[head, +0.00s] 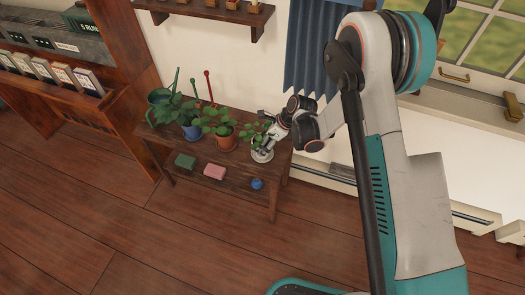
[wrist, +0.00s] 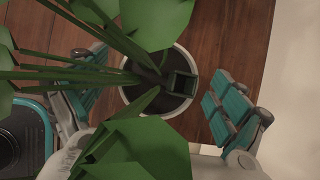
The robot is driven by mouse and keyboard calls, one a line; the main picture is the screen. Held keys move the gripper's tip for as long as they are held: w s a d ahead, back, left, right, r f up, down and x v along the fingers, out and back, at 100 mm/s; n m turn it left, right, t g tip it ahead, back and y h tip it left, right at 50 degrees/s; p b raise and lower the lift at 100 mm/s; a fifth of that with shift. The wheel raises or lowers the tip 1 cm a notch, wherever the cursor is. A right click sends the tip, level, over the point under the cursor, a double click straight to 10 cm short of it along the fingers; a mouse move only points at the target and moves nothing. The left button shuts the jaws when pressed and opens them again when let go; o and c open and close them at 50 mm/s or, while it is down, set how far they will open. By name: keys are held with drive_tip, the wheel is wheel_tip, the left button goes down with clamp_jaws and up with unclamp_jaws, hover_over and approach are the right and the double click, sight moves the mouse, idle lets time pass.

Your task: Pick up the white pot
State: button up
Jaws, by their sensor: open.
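The white pot (head: 262,156) stands on the right end of a dark wooden table (head: 228,181) and holds a leafy green plant. In the wrist view the pot's pale rim (wrist: 187,112) shows from above, with dark soil inside and green stems and leaves covering part of it. My gripper (wrist: 160,100) is open, with one teal-padded finger on each side of the pot. A gap shows between the right finger and the rim; leaves partly hide the left finger. In the head view my gripper (head: 266,146) is at the pot, its fingers too small to make out.
A terracotta pot (head: 222,142) and a blue pot (head: 191,131) with plants stand to the left. A wall (head: 325,145) is close on the right.

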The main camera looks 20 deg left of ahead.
drive_tip(key=shift+a+f, duration=0.25)
drive_tip(key=shift+f, duration=0.15)
drive_tip(key=shift+r, duration=0.1)
drive_tip(key=c, duration=2.1)
